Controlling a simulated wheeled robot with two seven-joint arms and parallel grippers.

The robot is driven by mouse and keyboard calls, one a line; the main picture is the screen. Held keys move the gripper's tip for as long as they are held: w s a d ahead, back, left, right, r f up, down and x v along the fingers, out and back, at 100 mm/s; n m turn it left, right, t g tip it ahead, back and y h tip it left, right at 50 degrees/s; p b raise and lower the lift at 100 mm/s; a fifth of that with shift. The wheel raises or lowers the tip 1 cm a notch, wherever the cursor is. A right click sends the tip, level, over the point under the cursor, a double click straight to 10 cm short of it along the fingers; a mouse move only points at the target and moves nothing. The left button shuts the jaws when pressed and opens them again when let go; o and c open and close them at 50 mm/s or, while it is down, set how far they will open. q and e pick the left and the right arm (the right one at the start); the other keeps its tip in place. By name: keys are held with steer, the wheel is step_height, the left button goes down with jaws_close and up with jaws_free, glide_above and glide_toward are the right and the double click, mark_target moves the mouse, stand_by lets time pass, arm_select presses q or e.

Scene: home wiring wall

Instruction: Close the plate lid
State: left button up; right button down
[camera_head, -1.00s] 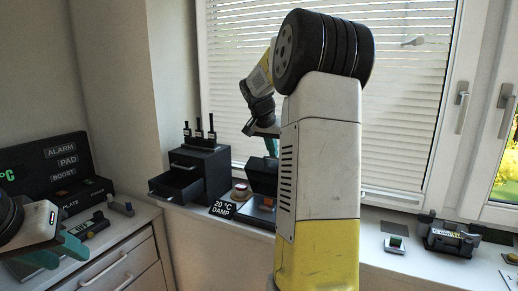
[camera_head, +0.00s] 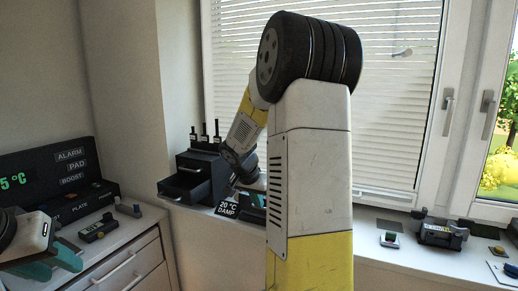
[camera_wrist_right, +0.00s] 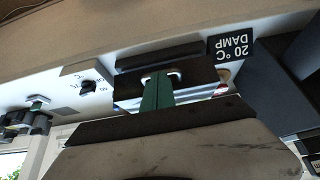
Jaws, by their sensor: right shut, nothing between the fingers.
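The plate unit is a low dark box on the window sill, mostly hidden behind my right arm in the head view. In the right wrist view its dark lid (camera_wrist_right: 125,90) shows, with a pale handle-like edge, below a black bar. My right gripper (camera_wrist_right: 157,92) is shut and empty, its green fingers over the lid; contact and whether the lid lies flat cannot be told. In the head view its fingertips are a small teal patch (camera_head: 259,200) beside my arm. My left gripper (camera_head: 55,262) is open and empty above the left counter.
A "20 °C DAMP" sign (camera_head: 226,209) stands beside the unit. A black drawer box (camera_head: 200,175) with an open drawer is left of it. A knob (camera_wrist_right: 88,87) is close by. A black device (camera_head: 440,235) sits farther right on the sill.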

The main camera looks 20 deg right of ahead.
steer(key=shift+s+a+f, duration=0.15)
steer(key=shift+f, duration=0.4)
steer(key=shift+s+a+f, duration=0.1)
steer(key=shift+a+f, duration=0.05)
steer(key=shift+f, duration=0.35)
steer(key=s+a+r+n+t+y, duration=0.1)
steer(key=s+a+r+n+y, duration=0.2)
steer(key=s+a, duration=0.6)
steer(key=s+a+r+n+t+y, duration=0.1)
steer(key=s+a+r+n+y, duration=0.2)
steer(key=s+a+r+n, duration=0.4)
steer(key=s+a+r, duration=0.2)
steer(key=s, duration=0.5)
steer(key=shift+s+y, duration=0.2)
steer(key=shift+y, duration=0.2)
